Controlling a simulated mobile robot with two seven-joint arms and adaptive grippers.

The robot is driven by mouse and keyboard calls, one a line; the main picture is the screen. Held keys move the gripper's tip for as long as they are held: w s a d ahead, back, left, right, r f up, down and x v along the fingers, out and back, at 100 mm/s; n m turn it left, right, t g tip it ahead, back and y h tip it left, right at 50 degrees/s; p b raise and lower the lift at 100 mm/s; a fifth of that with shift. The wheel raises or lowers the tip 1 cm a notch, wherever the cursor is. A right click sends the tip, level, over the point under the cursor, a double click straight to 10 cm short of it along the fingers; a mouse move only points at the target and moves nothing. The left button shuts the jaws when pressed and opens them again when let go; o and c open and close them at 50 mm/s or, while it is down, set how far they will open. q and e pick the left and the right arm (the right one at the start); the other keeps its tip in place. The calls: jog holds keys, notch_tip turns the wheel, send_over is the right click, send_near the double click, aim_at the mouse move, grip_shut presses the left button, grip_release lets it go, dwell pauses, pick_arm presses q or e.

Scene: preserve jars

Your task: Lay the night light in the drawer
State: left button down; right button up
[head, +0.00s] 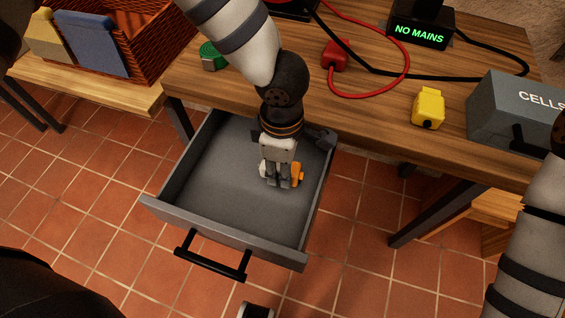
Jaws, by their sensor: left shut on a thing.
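The grey drawer (222,239) is pulled out from under the wooden table, with its black handle toward me. My left gripper (283,182) points down inside the drawer, near its right side wall. It is shut on a small orange thing (297,175), which I take to be the night light. The fingers hide much of it, and I cannot tell whether it touches the drawer floor. The rest of the drawer floor looks empty.
On the wooden table (290,105) are a green round thing (213,57), a red plug (335,56) with a looping cord, a yellow block (429,107), a grey box marked CELLS (500,112) and a black NO MAINS display (420,32). A wicker basket (150,40) stands upper left.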

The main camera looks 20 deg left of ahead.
pick_arm(q)
jog(key=shift+f, duration=0.1)
jog(key=c, duration=1.2)
grip_release()
notch_tip(320, 180, up, 12)
jog(key=shift+r+p, duration=0.15)
jog(key=shift+p, duration=0.5)
pick_arm(e)
jog(key=shift+w+r+t, duration=0.4)
jog(key=shift+w+r, duration=0.5)
